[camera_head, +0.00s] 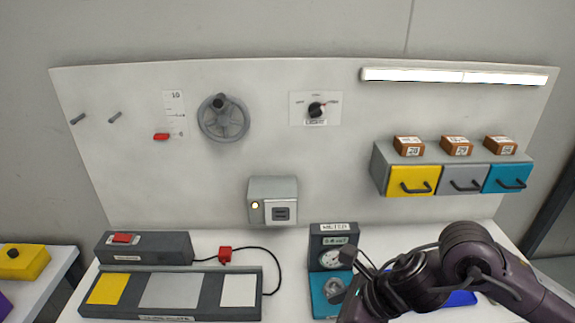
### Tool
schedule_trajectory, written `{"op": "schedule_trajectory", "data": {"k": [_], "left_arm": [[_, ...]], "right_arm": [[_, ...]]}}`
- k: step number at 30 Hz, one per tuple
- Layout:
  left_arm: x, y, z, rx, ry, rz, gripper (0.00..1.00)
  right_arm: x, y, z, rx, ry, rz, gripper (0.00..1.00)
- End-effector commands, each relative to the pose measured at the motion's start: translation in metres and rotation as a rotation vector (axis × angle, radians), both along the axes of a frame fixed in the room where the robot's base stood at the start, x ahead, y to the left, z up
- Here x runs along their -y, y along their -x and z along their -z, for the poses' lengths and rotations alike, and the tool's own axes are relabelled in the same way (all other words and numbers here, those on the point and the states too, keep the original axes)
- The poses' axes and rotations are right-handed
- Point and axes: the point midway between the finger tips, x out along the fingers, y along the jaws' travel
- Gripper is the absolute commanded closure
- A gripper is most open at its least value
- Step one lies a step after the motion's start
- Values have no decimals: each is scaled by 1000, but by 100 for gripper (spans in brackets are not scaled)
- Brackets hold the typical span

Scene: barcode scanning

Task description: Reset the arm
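My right arm (464,252) comes in from the lower right, with its purple and black links bent over the front right of the workbench. Its lower end (362,303) overlaps the right side of the teal and black meter box and runs to the bottom edge. The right gripper's fingers cannot be made out there, nor whether they hold anything. My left arm and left gripper are not in view.
A meter box (321,243) stands close beside my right arm. A blue item (460,299) lies partly behind the arm. A dark box with coloured pads (170,290) is front left. Yellow (412,175), grey and teal drawers, with small brown boxes (457,146) on top, hang right.

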Motion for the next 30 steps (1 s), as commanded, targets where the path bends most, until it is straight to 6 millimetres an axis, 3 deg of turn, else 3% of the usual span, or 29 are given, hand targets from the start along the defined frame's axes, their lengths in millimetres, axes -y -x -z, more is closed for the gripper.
{"op": "schedule_trajectory", "data": {"k": [5,9,11,14,17,20,24,25,30], "left_arm": [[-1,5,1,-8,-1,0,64],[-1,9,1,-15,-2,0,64],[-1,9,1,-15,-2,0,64],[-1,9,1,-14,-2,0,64],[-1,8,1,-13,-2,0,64],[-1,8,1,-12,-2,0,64],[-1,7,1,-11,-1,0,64],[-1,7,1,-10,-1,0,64],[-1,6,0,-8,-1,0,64]], "right_arm": [[-50,-2,-7,-64,-216,251,32],[-83,-10,-25,-208,-488,608,32],[-87,-17,-34,-309,-631,820,32],[-74,-28,-40,-512,-859,1207,32],[-41,-32,-28,-733,-1062,1635,32],[0,-24,-4,-928,-1221,2058,32],[47,4,31,-1100,-1360,2545,32],[55,11,39,1096,1344,-2568,32],[91,55,71,877,1075,-2268,32]]}}
